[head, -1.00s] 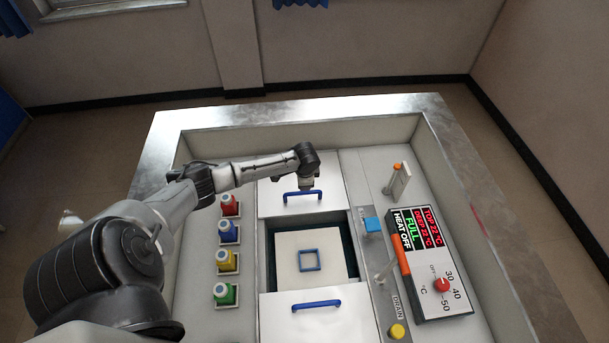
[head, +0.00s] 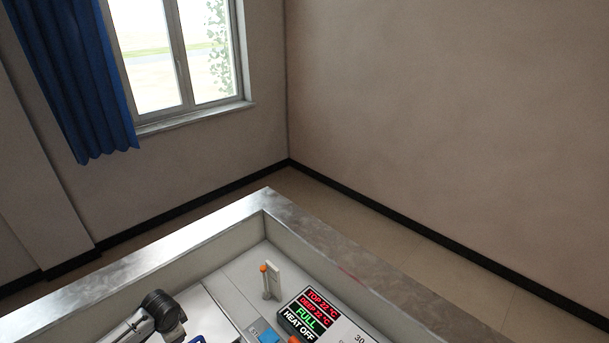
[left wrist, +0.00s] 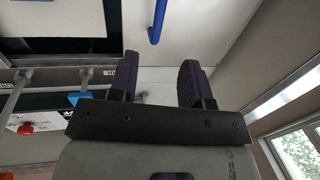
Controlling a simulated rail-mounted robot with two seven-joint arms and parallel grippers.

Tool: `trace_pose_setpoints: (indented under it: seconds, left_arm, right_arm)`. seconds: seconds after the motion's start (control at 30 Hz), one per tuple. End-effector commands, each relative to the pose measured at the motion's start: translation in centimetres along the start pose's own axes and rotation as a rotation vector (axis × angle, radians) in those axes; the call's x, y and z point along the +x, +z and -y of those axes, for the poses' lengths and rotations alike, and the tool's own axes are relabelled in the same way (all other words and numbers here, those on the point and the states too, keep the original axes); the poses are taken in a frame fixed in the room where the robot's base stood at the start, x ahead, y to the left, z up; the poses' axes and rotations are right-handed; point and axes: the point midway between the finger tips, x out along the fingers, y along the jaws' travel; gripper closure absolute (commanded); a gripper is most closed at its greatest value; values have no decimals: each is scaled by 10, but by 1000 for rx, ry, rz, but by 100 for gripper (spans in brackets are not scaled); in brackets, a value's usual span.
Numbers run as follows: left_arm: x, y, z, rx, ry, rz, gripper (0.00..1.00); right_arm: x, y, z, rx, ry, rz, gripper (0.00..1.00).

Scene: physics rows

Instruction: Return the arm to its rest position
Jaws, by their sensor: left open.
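The end of my left arm (head: 160,315) shows at the bottom left of the head view, low over the pale panel inside the metal-rimmed station. Its fingertips cannot be made out there. In the left wrist view my left gripper (left wrist: 160,78) has its two dark fingers apart, with nothing between them. A blue handle (left wrist: 157,20) on a white panel lies beyond the fingertips in that view. My right arm is in neither view.
The station's metal rim (head: 350,265) crosses the lower head view. Inside it are an upright orange-tipped lever (head: 266,280), a blue button (head: 264,333) and a display (head: 305,315) reading FULL and HEAT OFF. A window (head: 180,50) and blue curtain (head: 75,80) are beyond.

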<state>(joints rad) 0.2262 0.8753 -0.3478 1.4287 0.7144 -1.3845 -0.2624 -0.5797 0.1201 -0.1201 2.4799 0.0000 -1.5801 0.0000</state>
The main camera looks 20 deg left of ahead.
Motion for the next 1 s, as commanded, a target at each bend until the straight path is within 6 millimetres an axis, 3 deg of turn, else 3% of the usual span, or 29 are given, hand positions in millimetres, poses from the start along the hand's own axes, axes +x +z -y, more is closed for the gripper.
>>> trace_pose_setpoints:
  seconds: [0.27,0.47,0.57,0.7,0.77,0.9,1.0]
  left_arm:
    - [-2,6,6,-81,-45,44,56]
    - [-68,-34,-4,-39,-257,-69,56]
    - [-112,-64,-35,-21,-328,-198,56]
    - [-171,-78,-111,-14,-341,-380,56]
    - [-196,-71,-147,-28,-316,-448,56]
    - [-242,-33,-222,-103,-199,-541,56]
    - [-254,-3,-260,-164,-94,-529,56]
  right_arm:
    - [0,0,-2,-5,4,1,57]
    - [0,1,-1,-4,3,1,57]
    - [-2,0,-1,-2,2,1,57]
    - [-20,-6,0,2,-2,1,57]
    - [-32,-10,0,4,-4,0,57]
    - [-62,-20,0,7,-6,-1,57]
    - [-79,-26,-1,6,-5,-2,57]
